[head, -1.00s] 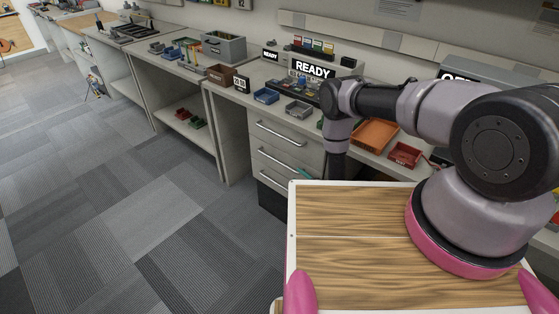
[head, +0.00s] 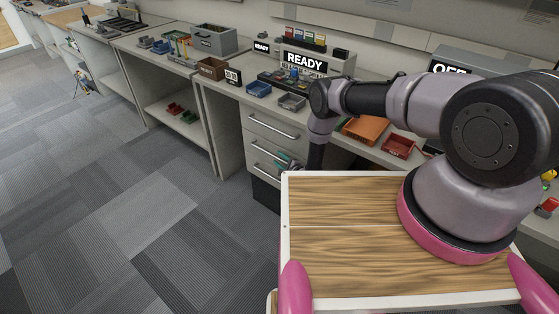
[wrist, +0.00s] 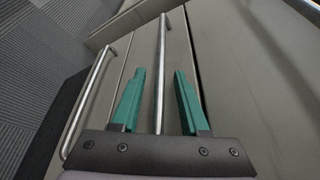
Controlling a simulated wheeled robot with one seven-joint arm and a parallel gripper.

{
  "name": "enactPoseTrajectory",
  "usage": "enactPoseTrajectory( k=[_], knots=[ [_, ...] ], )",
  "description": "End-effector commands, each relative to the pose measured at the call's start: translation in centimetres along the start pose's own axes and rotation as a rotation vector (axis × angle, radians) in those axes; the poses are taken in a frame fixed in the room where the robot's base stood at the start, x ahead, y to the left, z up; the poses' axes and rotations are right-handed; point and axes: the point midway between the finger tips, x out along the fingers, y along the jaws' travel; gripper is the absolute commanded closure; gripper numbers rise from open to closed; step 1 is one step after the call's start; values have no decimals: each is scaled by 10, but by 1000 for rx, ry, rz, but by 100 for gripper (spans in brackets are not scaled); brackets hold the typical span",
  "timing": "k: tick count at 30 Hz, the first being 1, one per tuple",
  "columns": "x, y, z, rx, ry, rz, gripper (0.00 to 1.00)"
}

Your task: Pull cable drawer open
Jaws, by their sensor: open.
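A grey drawer unit (head: 262,142) stands under the bench, with an upper bar handle (head: 272,125) and a lower bar handle (head: 266,154) in the head view. I cannot read a label that marks the cable drawer. My gripper (wrist: 160,74) has two green fingers, open, one on each side of a metal bar handle (wrist: 161,48) in the wrist view. The fingers look apart from the bar. A second handle (wrist: 88,104) lies to the left. In the head view my gripper (head: 288,160) is partly hidden by my arm, near the lower handle. The drawers look shut.
The bench top above holds a blue tray (head: 258,89), a grey tray (head: 291,102), an orange tray (head: 366,130) and a red tray (head: 398,146). A "READY" sign (head: 305,64) stands behind.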

Motion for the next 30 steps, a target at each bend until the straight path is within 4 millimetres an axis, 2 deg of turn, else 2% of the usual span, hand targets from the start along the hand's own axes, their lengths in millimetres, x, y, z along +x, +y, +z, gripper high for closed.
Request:
enactPoseTrajectory(
  k=[3, 4, 7, 8, 30],
  knots=[
    [0, 0, 0, 0, 0, 0, 55],
    [0, 0, 0, 0, 0, 0, 59],
    [0, 0, 0, 0, 0, 0, 97],
    [0, 0, 0, 0, 0, 0, 100],
    [0, 0, 0, 0, 0, 0, 100]
  ],
)
